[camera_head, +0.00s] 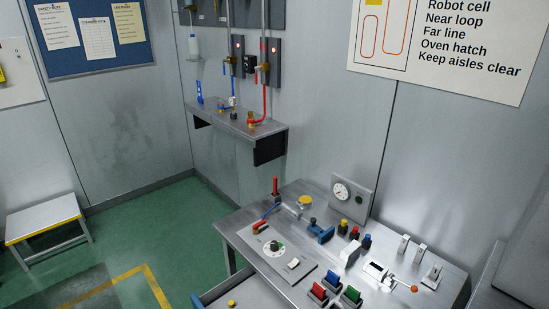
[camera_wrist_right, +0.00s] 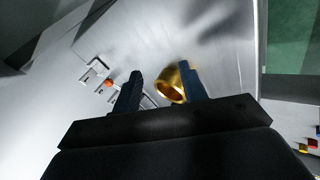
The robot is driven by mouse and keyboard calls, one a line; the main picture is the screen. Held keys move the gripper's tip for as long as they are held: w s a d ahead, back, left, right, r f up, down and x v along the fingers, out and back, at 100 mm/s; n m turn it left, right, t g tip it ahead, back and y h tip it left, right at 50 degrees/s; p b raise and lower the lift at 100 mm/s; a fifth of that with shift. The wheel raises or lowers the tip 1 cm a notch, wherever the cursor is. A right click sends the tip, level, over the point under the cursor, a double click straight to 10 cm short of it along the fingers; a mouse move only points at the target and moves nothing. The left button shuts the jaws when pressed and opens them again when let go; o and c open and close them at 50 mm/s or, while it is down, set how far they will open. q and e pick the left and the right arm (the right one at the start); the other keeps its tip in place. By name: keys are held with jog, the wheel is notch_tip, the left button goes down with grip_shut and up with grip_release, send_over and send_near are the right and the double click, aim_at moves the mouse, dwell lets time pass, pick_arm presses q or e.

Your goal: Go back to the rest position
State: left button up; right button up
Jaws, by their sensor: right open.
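My right gripper (camera_wrist_right: 157,90) shows only in the right wrist view, its two dark fingers spread apart. A shiny brass-coloured hollow ring or cup (camera_wrist_right: 170,84) shows between the fingers, close beside the right-hand one. I cannot tell whether it touches that finger or lies beyond it. Neither gripper shows in the head view, and my left gripper is in no view.
In the head view a metal workbench (camera_head: 330,222) carries a gauge box (camera_head: 347,198), coloured switches and a lever with an orange knob (camera_head: 413,288). A wall shelf (camera_head: 236,127) holds valves and hoses. A yellow-edged bench (camera_head: 42,217) stands left. Green floor lies between.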

jog(key=s+a+r+m+g+y, duration=0.25)
jog(key=s+a+y, duration=0.25)
jog(key=s+a, duration=0.8)
notch_tip(320, 180, down, 24)
jog(key=s+f+g, duration=0.1)
jog(key=s+f, duration=0.2)
jog(key=f, duration=0.7)
jog(key=s+a+f, duration=0.1)
jog(key=s+f, duration=0.3)
jog(key=f, duration=0.6)
jog(key=shift+s+f+g+y, duration=0.15)
jog(key=shift+s+g+y, duration=0.05)
jog(key=shift+g+y, duration=0.2)
